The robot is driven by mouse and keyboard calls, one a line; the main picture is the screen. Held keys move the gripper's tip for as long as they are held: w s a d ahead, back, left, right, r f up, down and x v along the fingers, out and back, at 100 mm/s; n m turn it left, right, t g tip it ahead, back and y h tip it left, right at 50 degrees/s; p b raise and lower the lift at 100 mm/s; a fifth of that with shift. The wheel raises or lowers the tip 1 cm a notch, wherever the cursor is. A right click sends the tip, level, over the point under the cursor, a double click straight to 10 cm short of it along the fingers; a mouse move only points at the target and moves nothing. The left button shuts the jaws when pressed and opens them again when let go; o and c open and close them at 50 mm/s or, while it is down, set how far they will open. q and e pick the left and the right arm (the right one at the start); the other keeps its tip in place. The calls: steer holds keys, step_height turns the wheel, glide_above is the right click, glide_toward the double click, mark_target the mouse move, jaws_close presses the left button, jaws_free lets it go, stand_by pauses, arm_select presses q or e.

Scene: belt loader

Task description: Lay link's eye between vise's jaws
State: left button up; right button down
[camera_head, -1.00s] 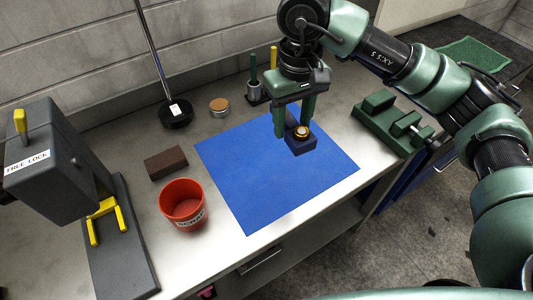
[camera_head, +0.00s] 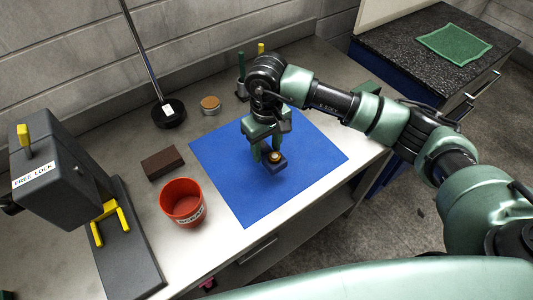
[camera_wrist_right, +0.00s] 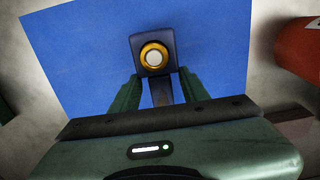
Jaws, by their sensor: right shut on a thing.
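The link has a dark square eye end with a gold ring around a pale centre (camera_head: 274,157). In the right wrist view the eye end (camera_wrist_right: 153,42) sits beyond my fingertips, and a dark shank (camera_wrist_right: 162,92) runs back between the fingers. My right gripper (camera_head: 265,148) is shut on this shank and holds the link over the blue mat; the exact height is hard to tell. The green vise (camera_head: 367,88) shows only as a small part behind my right arm. Its jaws are hidden. My left gripper is not in view.
The blue mat (camera_head: 240,190) lies mid-bench. A red cup (camera_head: 183,203), a brown block (camera_head: 162,163) and a grey machine with yellow handles (camera_head: 60,175) stand left. A lamp base (camera_head: 169,113) and a round tin (camera_head: 210,105) are at the back.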

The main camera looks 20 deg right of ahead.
mark_target(267, 158)
step_height(267, 158, down, 4)
steer(key=shift+f+p, duration=0.1)
steer(key=shift+p, duration=0.6)
steer(key=shift+f+b, duration=0.35)
steer(key=shift+b, duration=0.05)
steer(key=c, duration=0.7)
jaws_free()
steer(key=shift+r, duration=0.15)
